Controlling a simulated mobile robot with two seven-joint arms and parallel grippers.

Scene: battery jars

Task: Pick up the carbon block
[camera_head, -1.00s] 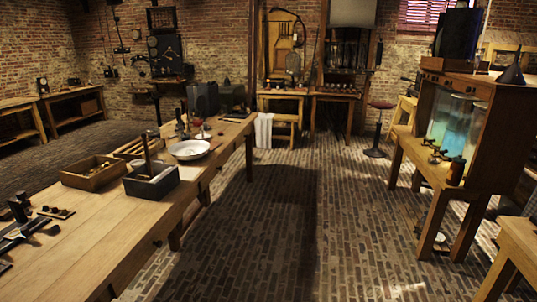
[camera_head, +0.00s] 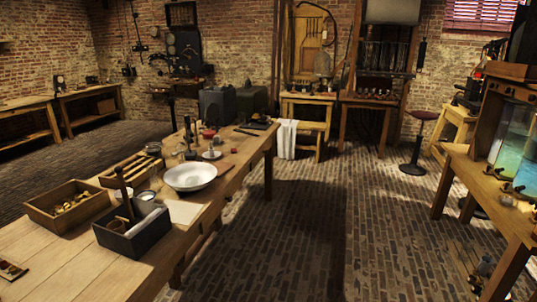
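I cannot pick out the carbon block for certain. A flat dark piece (camera_head: 259,123) lies near the far end of the long wooden workbench (camera_head: 70,262) on the left; it is too small to tell what it is. A black carrier with an upright handle (camera_head: 134,238) stands on the bench and holds a white jar and other small items. A wooden box (camera_head: 40,212) with yellowish pieces stands to its left. Neither of my grippers is in view.
A white bowl (camera_head: 190,177), a wooden rack (camera_head: 125,172) and small bottles stand on the bench. Two dark boxes (camera_head: 217,107) (camera_head: 251,101) show by its far end. A stool (camera_head: 417,143) and a table with glass tanks (camera_head: 519,143) are right. The brick floor between is clear.

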